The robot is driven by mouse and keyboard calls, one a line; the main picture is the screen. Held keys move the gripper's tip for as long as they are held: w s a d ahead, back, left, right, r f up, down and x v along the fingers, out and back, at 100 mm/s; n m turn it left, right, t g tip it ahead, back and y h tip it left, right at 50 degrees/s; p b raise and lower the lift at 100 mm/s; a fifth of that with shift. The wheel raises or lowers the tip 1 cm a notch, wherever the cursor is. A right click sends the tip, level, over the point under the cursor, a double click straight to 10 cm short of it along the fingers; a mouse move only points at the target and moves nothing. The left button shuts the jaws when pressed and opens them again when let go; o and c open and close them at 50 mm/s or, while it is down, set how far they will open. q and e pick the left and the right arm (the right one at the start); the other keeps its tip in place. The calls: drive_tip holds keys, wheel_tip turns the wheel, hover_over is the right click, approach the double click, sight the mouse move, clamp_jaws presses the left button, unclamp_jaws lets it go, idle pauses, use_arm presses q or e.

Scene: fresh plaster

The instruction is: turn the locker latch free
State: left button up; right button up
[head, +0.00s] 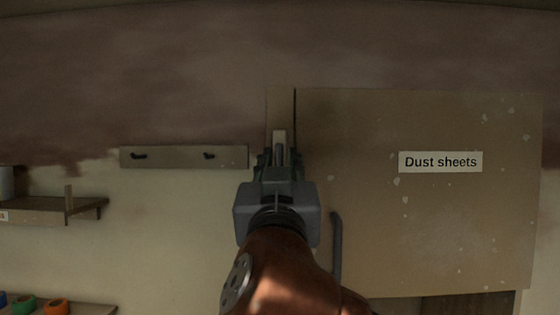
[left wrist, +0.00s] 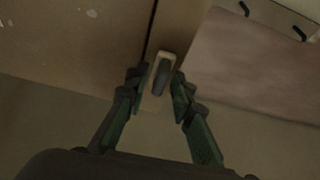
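The locker door (head: 420,220) is a tan panel labelled "Dust sheets" at the right of the head view. The latch (head: 280,148) is a dark upright bar on a pale plate at the door's left edge; it also shows in the left wrist view (left wrist: 160,78). My left gripper (head: 281,158) is in front of the latch. In the left wrist view its green-and-black fingers (left wrist: 158,84) stand apart, one on each side of the latch, and look open. Whether a fingertip touches the latch I cannot tell. My right gripper is in neither view.
A dark bar handle (head: 336,245) is on the door below and right of the latch. A hook rail (head: 183,157) and a shelf (head: 45,207) are on the wall to the left. A lower shelf (head: 85,309) holds coloured rolls.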

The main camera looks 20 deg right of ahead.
use_arm(q)
drive_tip(key=shift+o, duration=0.5)
drive_tip(key=shift+a, duration=0.1)
drive_tip(key=v, duration=1.2)
